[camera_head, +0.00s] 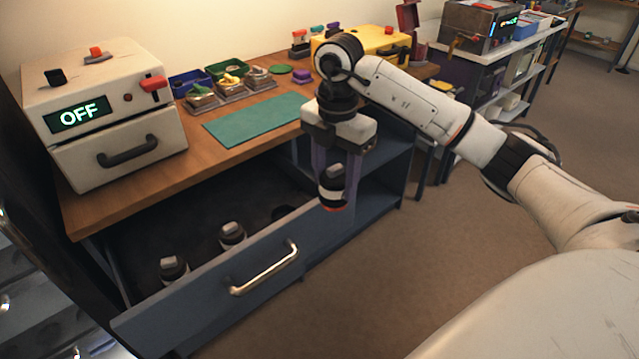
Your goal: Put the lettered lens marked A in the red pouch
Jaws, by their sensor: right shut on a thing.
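My right gripper (336,196) is shut on a lens (331,187), a dark and white cylinder with an orange-red ring near its lower end. It holds the lens roughly upright beside the right end of the open drawer (205,300). No letter can be read on it. Two similar lenses stand in the drawer, one on the left (173,268) and one nearer the middle (232,236). I cannot clearly make out a red pouch; a dark red upright thing (409,20) shows at the far end of the bench. My left gripper is not in view.
The wooden bench (200,150) bears a white device reading OFF (110,115), a green mat (255,120), small bins with parts (225,80) and a yellow box (375,42). The pulled-out drawer has a metal handle (265,268). Open floor lies to the right.

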